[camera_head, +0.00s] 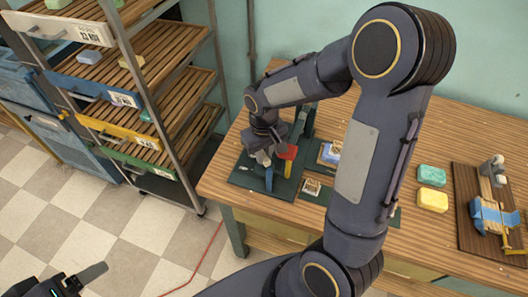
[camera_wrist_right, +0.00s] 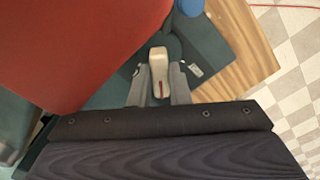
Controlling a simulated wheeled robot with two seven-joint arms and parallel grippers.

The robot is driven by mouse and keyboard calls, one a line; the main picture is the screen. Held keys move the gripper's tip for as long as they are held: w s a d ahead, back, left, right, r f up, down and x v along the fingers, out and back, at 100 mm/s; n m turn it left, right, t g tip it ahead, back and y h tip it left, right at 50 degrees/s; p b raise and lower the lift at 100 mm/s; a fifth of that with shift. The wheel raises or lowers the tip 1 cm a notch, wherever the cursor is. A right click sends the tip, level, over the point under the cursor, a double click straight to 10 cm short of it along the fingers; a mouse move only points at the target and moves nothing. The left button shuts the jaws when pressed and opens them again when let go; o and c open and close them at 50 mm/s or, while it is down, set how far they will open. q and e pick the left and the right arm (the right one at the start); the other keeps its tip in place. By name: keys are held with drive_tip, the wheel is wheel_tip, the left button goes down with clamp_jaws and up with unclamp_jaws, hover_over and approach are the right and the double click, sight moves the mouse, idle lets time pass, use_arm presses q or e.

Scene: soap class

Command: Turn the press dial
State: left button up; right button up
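The press stands on a dark green base plate (camera_head: 243,181) at the left end of the wooden table. It has a red part (camera_head: 288,152), also large in the right wrist view (camera_wrist_right: 85,45), and a blue part (camera_head: 268,179). My right gripper (camera_head: 262,158) is down at the press. In the wrist view its grey fingers (camera_wrist_right: 159,85) stand on either side of a pale piece with a red mark, which looks like the dial (camera_wrist_right: 158,66). I cannot tell whether they touch it. My left gripper (camera_head: 88,276) is partly in view at the lower left, away from the table.
A green soap bar (camera_head: 432,174) and a yellow one (camera_head: 432,200) lie on the table. A board with a blue device (camera_head: 490,215) is at the right. A shelf rack (camera_head: 165,120) stands left of the table. My right arm hides the table's middle.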

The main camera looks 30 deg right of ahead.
drive_tip(key=shift+n, duration=0.4)
clamp_jaws()
drive_tip(key=n, duration=0.5)
drive_tip(key=shift+n, duration=0.3)
drive_tip(key=n, duration=0.5)
drive_tip(key=shift+a+n, duration=0.1)
drive_tip(key=shift+n, duration=0.2)
drive_tip(key=o, duration=0.8)
unclamp_jaws()
wheel_tip(320, 180, up, 8)
drive_tip(key=shift+f, duration=0.1)
drive_tip(key=shift+s, duration=0.1)
